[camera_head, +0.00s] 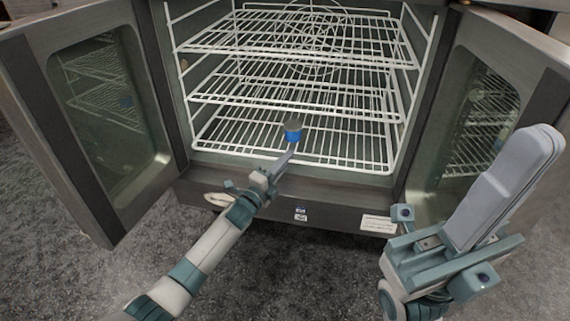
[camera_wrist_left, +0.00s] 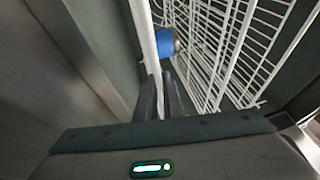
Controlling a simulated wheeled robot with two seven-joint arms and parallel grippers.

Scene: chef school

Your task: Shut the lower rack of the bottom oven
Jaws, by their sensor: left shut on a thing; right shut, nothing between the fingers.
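The bottom oven (camera_head: 300,196) stands open, with three white wire racks inside. The lower rack (camera_head: 350,152) lies near the oven floor, its front edge close to the front sill. I cannot tell exactly how far it sticks out. My left gripper (camera_head: 287,158) is at the middle of that front edge, and in the left wrist view its fingers (camera_wrist_left: 160,98) are closed on the rack's white front bar (camera_wrist_left: 149,45). My right gripper (camera_head: 543,142) is shut and empty in front of the right door, apart from the rack.
A small blue can with a dark top (camera_head: 293,131) stands on the lower rack just behind my left fingertips; it also shows in the left wrist view (camera_wrist_left: 166,42). The left door (camera_head: 165,178) and right door (camera_head: 556,58) are swung open. Grey floor (camera_head: 60,280) lies in front.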

